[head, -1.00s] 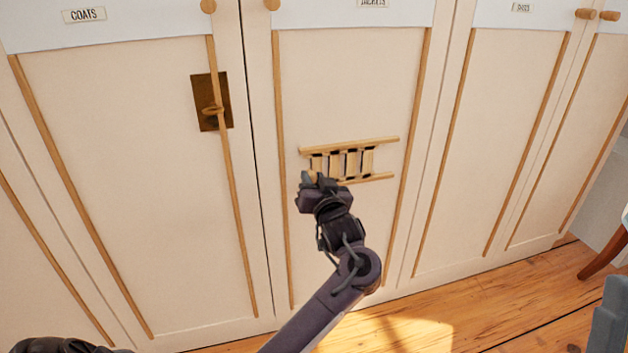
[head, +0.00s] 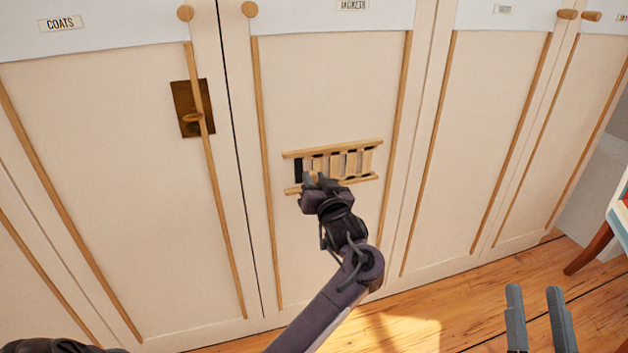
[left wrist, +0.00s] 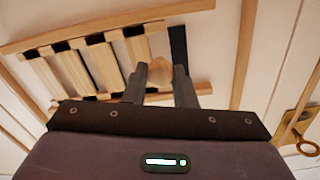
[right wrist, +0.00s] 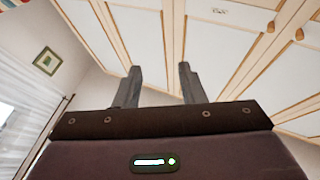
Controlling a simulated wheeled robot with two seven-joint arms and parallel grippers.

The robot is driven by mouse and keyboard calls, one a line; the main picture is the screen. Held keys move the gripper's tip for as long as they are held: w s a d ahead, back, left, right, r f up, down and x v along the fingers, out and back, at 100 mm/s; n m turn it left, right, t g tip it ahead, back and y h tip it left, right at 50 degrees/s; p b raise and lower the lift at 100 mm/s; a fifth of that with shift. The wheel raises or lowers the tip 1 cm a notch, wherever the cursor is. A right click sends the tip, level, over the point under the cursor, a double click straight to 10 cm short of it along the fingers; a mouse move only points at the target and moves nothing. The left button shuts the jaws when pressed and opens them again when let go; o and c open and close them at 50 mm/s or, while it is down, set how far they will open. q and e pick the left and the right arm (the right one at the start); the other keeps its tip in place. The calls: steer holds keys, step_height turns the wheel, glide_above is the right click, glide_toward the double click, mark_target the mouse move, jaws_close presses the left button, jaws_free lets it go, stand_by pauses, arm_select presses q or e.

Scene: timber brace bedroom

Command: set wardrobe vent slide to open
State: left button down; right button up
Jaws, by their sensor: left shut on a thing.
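The wardrobe vent (head: 345,163) is a row of pale slats between two wooden rails on the Jackets door. A dark slot (head: 298,171) shows at its left end, with small dark gaps between the slats. My left gripper (head: 317,180) is at the vent's lower left part, shut on the slide's round wooden knob (left wrist: 181,76), which shows between its fingers in the left wrist view (left wrist: 162,82). The fingers partly cover the knob. My right gripper (head: 538,300) is open and empty at the lower right, away from the doors; it also shows in the right wrist view (right wrist: 158,85).
A brass plate with a ring (head: 193,108) is on the Coats door to the left. Round knobs (head: 249,9) sit along the door tops. A chair (head: 600,235) stands at the right edge. The wooden floor (head: 450,315) is clear in front.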

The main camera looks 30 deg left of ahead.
arm_select(q)
steer(key=c, duration=1.2)
jaws_free()
steer(key=shift+s+d, duration=0.15)
steer(key=shift+d, duration=0.05)
steer(key=shift+p+v, duration=1)
steer(key=shift+v, duration=2.7)
arm_select(e)
step_height(320, 180, down, 15)
steer(key=a+g+h, duration=0.1)
steer(key=g+h, duration=0.1)
steer(key=g, duration=0.5)
steer(key=shift+r+g+h, duration=0.15)
steer(key=shift+g+h, duration=0.15)
steer(key=shift+h, duration=0.1)
steer(key=shift+a, duration=0.1)
